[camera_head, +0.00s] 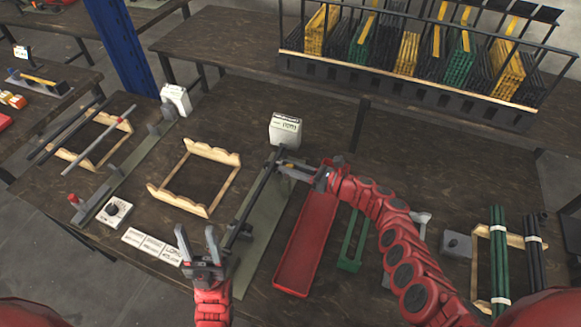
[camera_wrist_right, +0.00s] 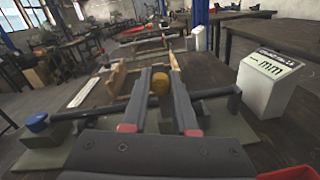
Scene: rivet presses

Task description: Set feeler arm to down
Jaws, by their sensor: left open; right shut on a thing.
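The gauge fixture has a grey-green base plate (camera_head: 262,222), a long dark bar (camera_head: 256,196) along it and a white display box (camera_head: 285,131) at its far end. The box also shows in the right wrist view (camera_wrist_right: 270,82). My right gripper (camera_head: 284,167) reaches in from the right beside the bar's far end. The arm itself is mostly hidden. My left gripper (camera_head: 197,236) is open and empty near the bar's near end.
A red tray (camera_head: 306,245) lies right of the fixture, with a green holder (camera_head: 352,240) beyond it. A wooden frame (camera_head: 196,178) and paper labels (camera_head: 152,244) lie to the left. A second fixture with its display box (camera_head: 176,100) stands further left.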

